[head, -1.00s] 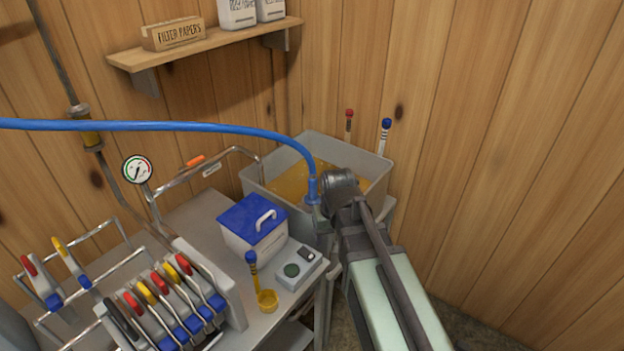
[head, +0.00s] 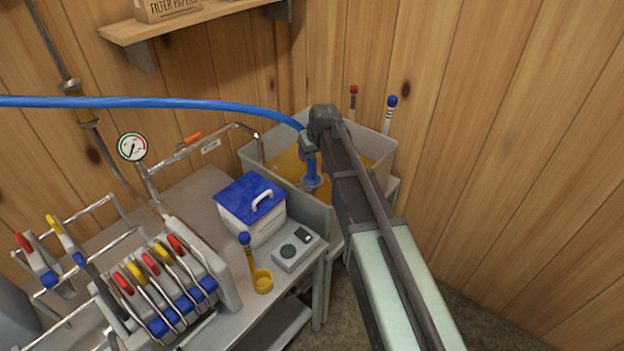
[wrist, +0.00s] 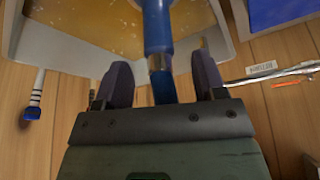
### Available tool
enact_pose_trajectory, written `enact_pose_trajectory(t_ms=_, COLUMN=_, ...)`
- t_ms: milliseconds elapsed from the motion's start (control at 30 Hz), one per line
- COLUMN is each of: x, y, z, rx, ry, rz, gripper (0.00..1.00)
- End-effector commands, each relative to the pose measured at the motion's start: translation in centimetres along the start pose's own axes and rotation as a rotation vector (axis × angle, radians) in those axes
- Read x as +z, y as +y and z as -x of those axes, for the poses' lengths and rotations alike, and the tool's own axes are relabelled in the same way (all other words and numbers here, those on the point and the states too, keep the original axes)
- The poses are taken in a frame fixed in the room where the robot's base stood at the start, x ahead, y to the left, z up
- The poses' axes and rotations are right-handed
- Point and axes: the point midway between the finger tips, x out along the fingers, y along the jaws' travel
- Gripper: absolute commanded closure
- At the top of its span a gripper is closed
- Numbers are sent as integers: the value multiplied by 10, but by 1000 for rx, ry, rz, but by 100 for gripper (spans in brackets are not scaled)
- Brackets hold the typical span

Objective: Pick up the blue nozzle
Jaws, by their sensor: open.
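The blue nozzle (head: 312,178) hangs from the end of a blue hose (head: 150,103) over the grey tub (head: 253,166) of amber liquid. In the wrist view the nozzle (wrist: 157,28) runs down between the two dark fingers of my gripper (wrist: 163,85), with a visible gap to each finger. My gripper is open. In the head view my arm's dark end is beside and above the nozzle, and the fingers are mostly hidden behind it.
A rack of colour-handled tools (head: 165,290) is at the left. A pressure gauge (head: 132,147) and pipe rise behind. Wooden walls close the corner.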

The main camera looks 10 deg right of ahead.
Motion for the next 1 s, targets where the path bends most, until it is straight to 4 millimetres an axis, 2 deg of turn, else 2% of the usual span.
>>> enact_pose_trajectory(t_ms=33, x=4, y=1, z=-20, rx=0, ry=0, rz=0, gripper=36)
enact_pose_trajectory(t_ms=133, x=4, y=1, z=-40, rx=0, ry=0, rz=0, gripper=36)
enact_pose_trajectory(t_ms=200, x=3, y=1, z=-44, rx=0, ry=0, rz=0, gripper=36)
enact_pose_trajectory(t_ms=400, x=1, y=1, z=-40, rx=0, ry=0, rz=0, gripper=36)
enact_pose_trajectory(t_ms=800, x=1, y=1, z=-40, rx=0, ry=0, rz=0, gripper=97)
enact_pose_trajectory(t_ms=833, x=1, y=1, z=-40, rx=0, ry=0, rz=0, gripper=100)
enact_pose_trajectory(t_ms=1000, x=2, y=1, z=-40, rx=0, ry=0, rz=0, gripper=100)
